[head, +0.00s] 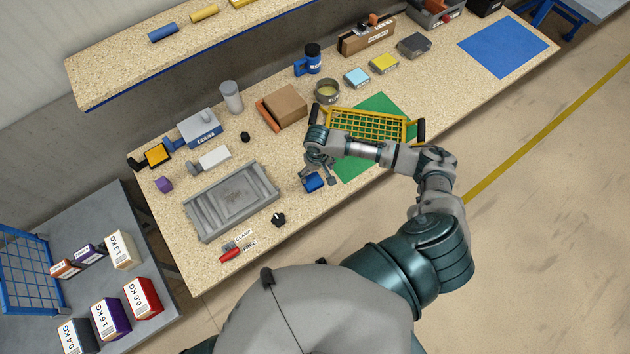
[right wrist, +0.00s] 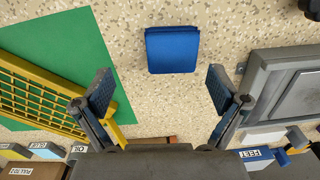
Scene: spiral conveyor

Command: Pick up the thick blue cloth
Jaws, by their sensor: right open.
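The thick blue cloth (head: 313,182) is a small folded blue block lying on the speckled bench top near its front edge. It also shows in the right wrist view (right wrist: 172,50), lying flat and whole at the upper middle. My right gripper (head: 319,173) is close beside and above the cloth and covers a little of it in the head view. In the right wrist view the two fingers of my right gripper (right wrist: 162,88) are spread wide and empty, with the cloth beyond their tips and apart from them. My left gripper is not in view.
A yellow grid basket (head: 365,124) on a green mat (head: 376,101) lies right of the cloth. A grey tray (head: 232,201) lies left, with a black knob (head: 278,219) near it. A brown box (head: 286,104) stands behind. Bare bench surrounds the cloth.

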